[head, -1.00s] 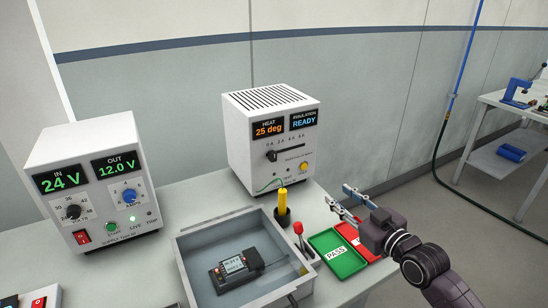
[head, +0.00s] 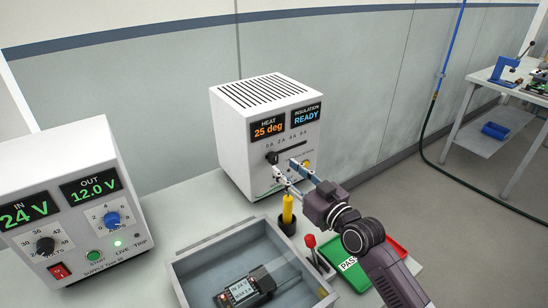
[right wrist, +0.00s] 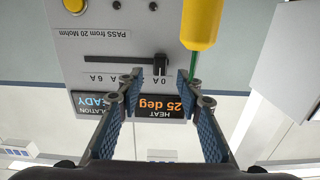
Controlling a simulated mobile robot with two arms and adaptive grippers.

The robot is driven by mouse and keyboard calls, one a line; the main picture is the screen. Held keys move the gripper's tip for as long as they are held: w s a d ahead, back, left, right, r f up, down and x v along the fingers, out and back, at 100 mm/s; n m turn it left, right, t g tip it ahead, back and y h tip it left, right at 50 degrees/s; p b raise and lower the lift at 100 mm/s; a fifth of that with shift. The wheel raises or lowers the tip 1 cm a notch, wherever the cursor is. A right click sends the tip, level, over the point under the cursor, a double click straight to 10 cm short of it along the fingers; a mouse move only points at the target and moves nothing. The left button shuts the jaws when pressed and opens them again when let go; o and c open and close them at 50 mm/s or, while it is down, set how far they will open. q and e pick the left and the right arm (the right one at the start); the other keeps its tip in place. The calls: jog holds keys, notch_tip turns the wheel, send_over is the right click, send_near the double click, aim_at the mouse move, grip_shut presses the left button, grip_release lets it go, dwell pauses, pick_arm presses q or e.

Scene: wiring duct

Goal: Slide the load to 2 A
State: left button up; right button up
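The white test box (head: 232,150) shows HEAT 25 deg and INSULATION READY. The load slider's black knob (head: 272,158) sits at the 0 A end of its horizontal slot, below the 0A, 2A, 4A, 6A marks. In the right wrist view the box is upside down, and the knob (right wrist: 160,66) lies between my fingertips with a gap on each side. My right gripper (head: 284,177) is open in front of the box; it also shows in the right wrist view (right wrist: 162,85). It hides part of the lower panel. My left gripper is out of view.
A yellow-handled probe (head: 288,209) stands in a black holder just below my right gripper, close by in the right wrist view (right wrist: 201,22). A grey tray (head: 205,245) holds a black device. A green PASS tray (head: 352,272) lies under my right arm. The power supply (head: 75,200) stands left.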

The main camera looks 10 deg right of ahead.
aim_at(276, 160)
jog(key=x, duration=0.2)
jog(key=shift+w+a+r, duration=0.1)
jog(key=shift+w+r, duration=0.1)
jog(key=shift+w, duration=0.05)
jog(key=shift+p+x, duration=0.3)
jog(key=shift+x, duration=0.85)
jog(key=shift+w+a+f, duration=0.15)
jog(key=shift+w+f, duration=0.1)
jog(key=shift+w, duration=0.1)
grip_shut()
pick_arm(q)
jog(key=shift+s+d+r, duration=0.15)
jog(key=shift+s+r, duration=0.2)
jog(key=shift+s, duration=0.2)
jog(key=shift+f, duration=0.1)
